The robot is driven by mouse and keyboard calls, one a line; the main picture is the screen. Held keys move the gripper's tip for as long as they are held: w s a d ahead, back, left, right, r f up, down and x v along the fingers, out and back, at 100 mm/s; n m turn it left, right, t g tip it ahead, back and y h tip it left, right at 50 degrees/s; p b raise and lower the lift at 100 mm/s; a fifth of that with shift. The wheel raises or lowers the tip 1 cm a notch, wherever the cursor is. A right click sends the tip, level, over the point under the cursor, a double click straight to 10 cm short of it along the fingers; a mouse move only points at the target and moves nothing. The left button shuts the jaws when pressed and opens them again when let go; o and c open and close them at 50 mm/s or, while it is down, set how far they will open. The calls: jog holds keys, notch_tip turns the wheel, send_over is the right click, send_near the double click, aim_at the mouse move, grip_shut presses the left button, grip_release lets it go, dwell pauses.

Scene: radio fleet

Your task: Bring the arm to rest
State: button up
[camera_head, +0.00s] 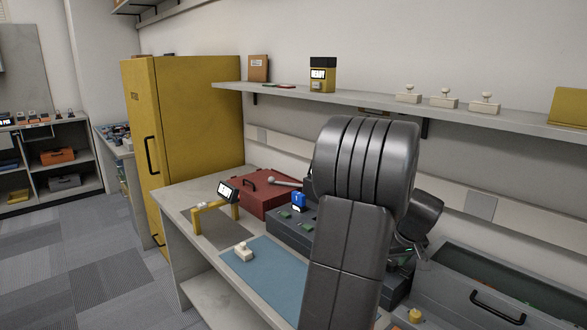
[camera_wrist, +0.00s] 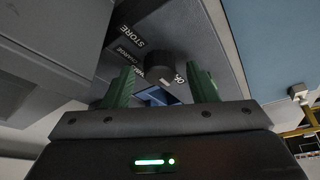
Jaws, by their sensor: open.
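My arm (camera_head: 350,220) rises large and dark in the middle of the head view, bent at a high elbow over the workbench. A lower part of it shows to the right of the elbow, and my gripper is mostly hidden there. In the wrist view my gripper (camera_wrist: 162,86) has its two green fingers apart, with nothing held between them. A dark round knob (camera_wrist: 162,67) shows beyond the fingertips in the gap. It sits on a grey panel (camera_wrist: 165,30) with white lettering, "STORE" among it. I cannot tell whether a finger touches the panel.
The bench holds a blue mat (camera_head: 265,270), a red case (camera_head: 262,195), a yellow stand (camera_head: 215,210), a dark grey unit (camera_head: 283,236) with a blue radio (camera_head: 299,201), and a grey bin (camera_head: 490,290). A wall shelf (camera_head: 400,103) runs above. Floor (camera_head: 80,265) is clear at left.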

jog(key=shift+a+m+h, duration=0.15)
jog(key=shift+m+h, duration=0.55)
jog(key=shift+m, duration=1.3)
jog(key=shift+a+m+h+b, duration=0.1)
jog(key=shift+m+h+b, duration=0.4)
jog(key=shift+m, duration=1.3)
jog(key=shift+g+h, duration=0.3)
